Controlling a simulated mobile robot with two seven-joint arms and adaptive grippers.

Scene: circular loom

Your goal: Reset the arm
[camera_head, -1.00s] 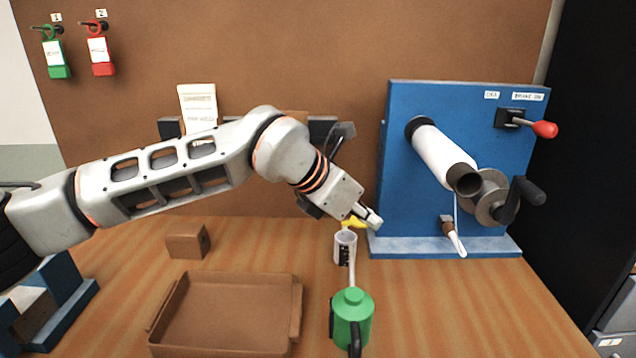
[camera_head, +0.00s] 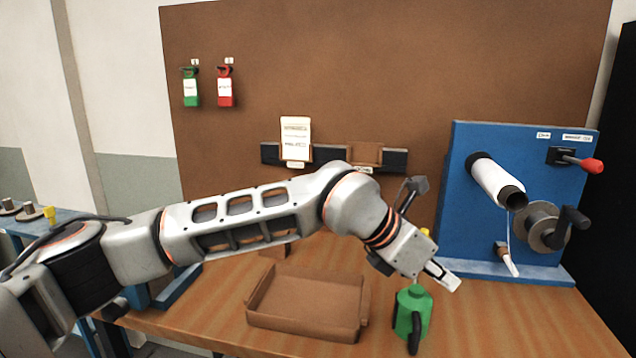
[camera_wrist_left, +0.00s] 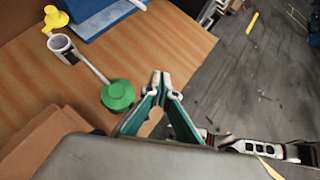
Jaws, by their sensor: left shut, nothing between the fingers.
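My left arm crosses the head view from the left, elbow raised. Its gripper (camera_head: 447,278) is shut and empty, above the table just behind and right of the green oil can (camera_head: 412,312). In the left wrist view the fingers (camera_wrist_left: 161,78) meet at their tips, with the green can (camera_wrist_left: 118,95) beside them to the left. The tips look apart from the can. My right arm and gripper are in neither view.
The blue loom stand (camera_head: 520,200), with white roll and crank, stands at right behind the gripper. An empty brown tray (camera_head: 305,325) lies left of the can. Floor lies beyond the table edge.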

